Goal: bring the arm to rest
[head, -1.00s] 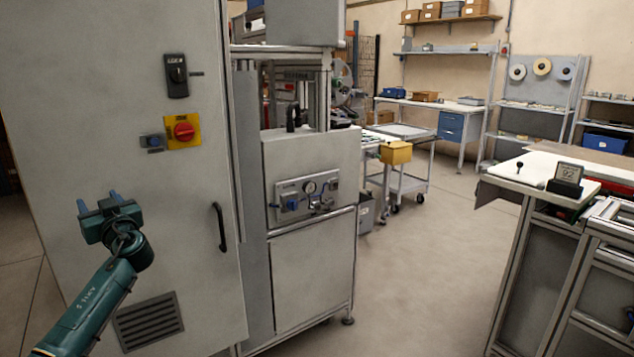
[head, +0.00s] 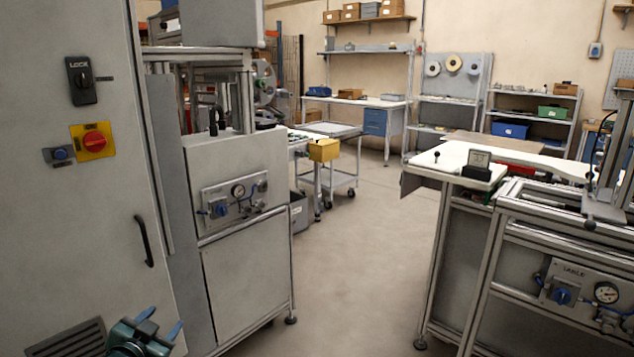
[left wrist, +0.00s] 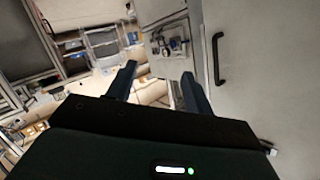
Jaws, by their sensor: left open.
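My left gripper (head: 160,326) is low at the left in the head view, in front of the grey cabinet (head: 75,220). Its two blue-tipped fingers stand apart with nothing between them. In the left wrist view the fingers (left wrist: 158,88) also show spread and empty, with the cabinet door and its black handle (left wrist: 217,58) to the right. Most of the left arm is below the head view. My right gripper is not in view.
A machine with a gauge panel (head: 235,198) stands beside the cabinet. A workbench with a white top (head: 440,160) and a framed machine (head: 560,280) stand at the right. Open floor (head: 345,270) lies between. A cart with a yellow box (head: 323,150) is farther back.

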